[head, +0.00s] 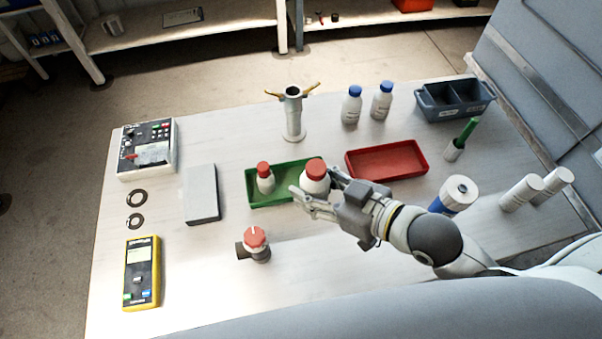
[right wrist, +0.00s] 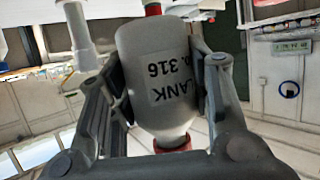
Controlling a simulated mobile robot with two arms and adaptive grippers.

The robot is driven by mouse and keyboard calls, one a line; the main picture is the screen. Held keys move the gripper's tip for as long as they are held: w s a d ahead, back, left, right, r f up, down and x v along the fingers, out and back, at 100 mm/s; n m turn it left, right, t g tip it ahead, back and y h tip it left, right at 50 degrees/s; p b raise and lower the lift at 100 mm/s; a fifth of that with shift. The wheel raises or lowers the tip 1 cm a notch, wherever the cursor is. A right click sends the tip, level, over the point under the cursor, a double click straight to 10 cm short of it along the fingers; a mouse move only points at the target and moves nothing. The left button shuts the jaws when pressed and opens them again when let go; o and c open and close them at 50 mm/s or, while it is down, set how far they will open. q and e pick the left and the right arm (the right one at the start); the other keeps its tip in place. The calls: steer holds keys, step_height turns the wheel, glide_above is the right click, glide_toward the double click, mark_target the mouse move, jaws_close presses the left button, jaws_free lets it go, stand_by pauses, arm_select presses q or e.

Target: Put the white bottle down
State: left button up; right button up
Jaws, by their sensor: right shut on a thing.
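My right gripper (head: 318,193) is shut on a white bottle (head: 315,180) with a red cap, over the right end of the green tray (head: 262,201). In the right wrist view the bottle (right wrist: 158,75) sits between both fingers, with a printed label reading "316" and the cap toward the bottom of the picture. Whether its base touches the tray is hidden. A second red-capped white bottle (head: 265,180) stands in the left part of the green tray. My left gripper is not in view.
An empty red tray (head: 387,161) lies just right of the green tray. A red-knobbed valve (head: 256,240) stands in front. Two blue-capped bottles (head: 352,105) and a grey stand (head: 293,115) are behind. A blue-and-white cylinder (head: 455,194) stands near my right arm.

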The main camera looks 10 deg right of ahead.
steer(key=shift+w+d+f+b, duration=0.1)
steer(key=shift+w+f+b, duration=0.35)
steer(key=shift+w, duration=0.2)
steer(key=shift+w+d+f+b, duration=0.1)
steer(key=shift+w+f+b, duration=0.2)
steer(key=shift+w+b, duration=0.25)
steer(key=w+f, duration=0.4)
steer(key=w, duration=0.1)
steer(key=w+d+f+p, duration=0.1)
steer(key=w, duration=0.1)
steer(key=shift+w+f, duration=0.95)
steer(key=shift+f, duration=0.1)
step_height(320, 180, down, 3)
steer(key=shift+w, duration=0.1)
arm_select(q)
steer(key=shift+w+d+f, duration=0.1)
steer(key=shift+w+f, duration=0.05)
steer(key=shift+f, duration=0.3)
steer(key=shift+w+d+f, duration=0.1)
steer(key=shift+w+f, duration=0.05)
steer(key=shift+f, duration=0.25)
arm_select(e)
steer(key=shift+f, duration=0.15)
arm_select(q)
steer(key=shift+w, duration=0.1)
